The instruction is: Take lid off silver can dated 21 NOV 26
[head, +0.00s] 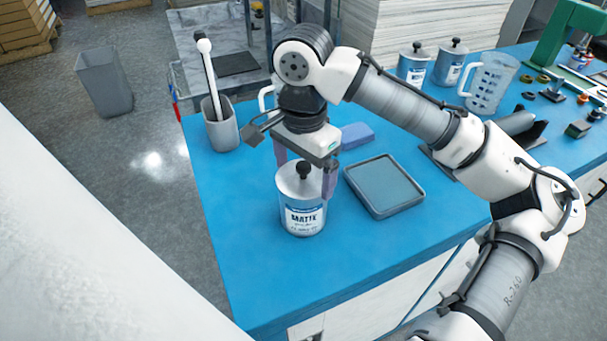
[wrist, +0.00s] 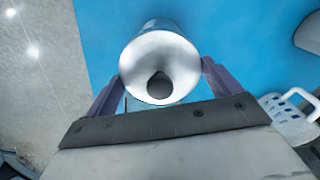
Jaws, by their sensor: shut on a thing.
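A silver can (head: 302,218) with a white and blue label reading MATTE stands upright near the front left of the blue table. The small print under MATTE is too blurred to read surely. Its lid (head: 290,179) has a black knob and sits on the can, with no clear gap showing. My gripper (head: 304,175) points down over the can, one finger on each side of the lid, shut on it. The lid (wrist: 140,60) fills the space between the purple fingers in the wrist view; the black knob is in front of it.
A grey tray (head: 384,186) lies right of the can, with a blue block (head: 356,136) behind it. A grey cup (head: 220,130) holding a white-tipped rod stands left. Two more lidded cans (head: 413,66) (head: 450,64) and a clear jug (head: 489,84) stand at the back.

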